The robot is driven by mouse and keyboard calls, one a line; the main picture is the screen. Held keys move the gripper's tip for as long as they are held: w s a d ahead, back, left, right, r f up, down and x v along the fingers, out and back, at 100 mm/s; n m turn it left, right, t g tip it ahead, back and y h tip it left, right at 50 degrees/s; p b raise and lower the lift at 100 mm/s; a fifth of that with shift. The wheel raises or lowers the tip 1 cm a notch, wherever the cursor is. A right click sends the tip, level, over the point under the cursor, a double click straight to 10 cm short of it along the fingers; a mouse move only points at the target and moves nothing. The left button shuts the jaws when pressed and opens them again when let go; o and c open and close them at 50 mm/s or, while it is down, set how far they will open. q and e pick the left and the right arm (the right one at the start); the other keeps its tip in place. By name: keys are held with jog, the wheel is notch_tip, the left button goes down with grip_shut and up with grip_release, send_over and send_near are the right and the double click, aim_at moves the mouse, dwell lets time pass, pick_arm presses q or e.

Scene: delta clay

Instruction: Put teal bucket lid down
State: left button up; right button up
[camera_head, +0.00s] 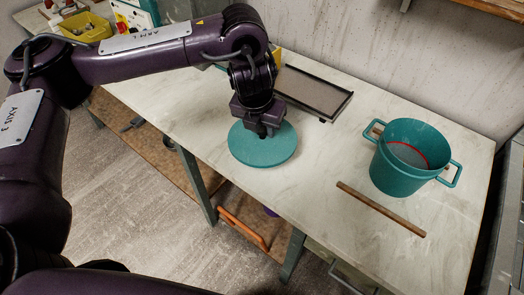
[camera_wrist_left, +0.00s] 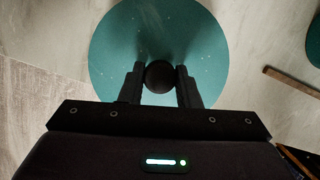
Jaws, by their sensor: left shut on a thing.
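The teal bucket lid (camera_head: 262,150) is a round disc at the front edge of the pale worktop. It lies flat, and I cannot tell whether it touches the worktop. My left gripper (camera_head: 265,131) comes down onto it from above. In the left wrist view the lid (camera_wrist_left: 160,30) fills the upper middle, and the left gripper (camera_wrist_left: 160,85) is shut on its dark round knob (camera_wrist_left: 159,76). The teal bucket (camera_head: 394,170) stands upright and open at the right of the worktop, with two side handles and a red line inside. My right gripper is not in view.
A wooden stick (camera_head: 381,208) lies in front of the bucket. A dark-rimmed tray (camera_head: 312,92) is at the back by the wall. A yellow bin (camera_head: 86,27) stands far left. The worktop (camera_head: 330,160) is clear between lid and bucket.

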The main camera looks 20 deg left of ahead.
aim_at(262, 147)
pick_arm(q)
notch_tip(262, 147, down, 8)
jog(key=shift+f+b, duration=0.2)
jog(key=shift+b, duration=0.85)
jog(key=shift+r, duration=0.1)
jog(key=o, duration=1)
jog(key=shift+r, duration=0.2)
jog(key=p+v, duration=0.3)
jog(key=v, duration=0.7)
jog(key=shift+r, duration=0.15)
jog(key=shift+s+r, duration=0.3)
jog(key=shift+r, duration=0.3)
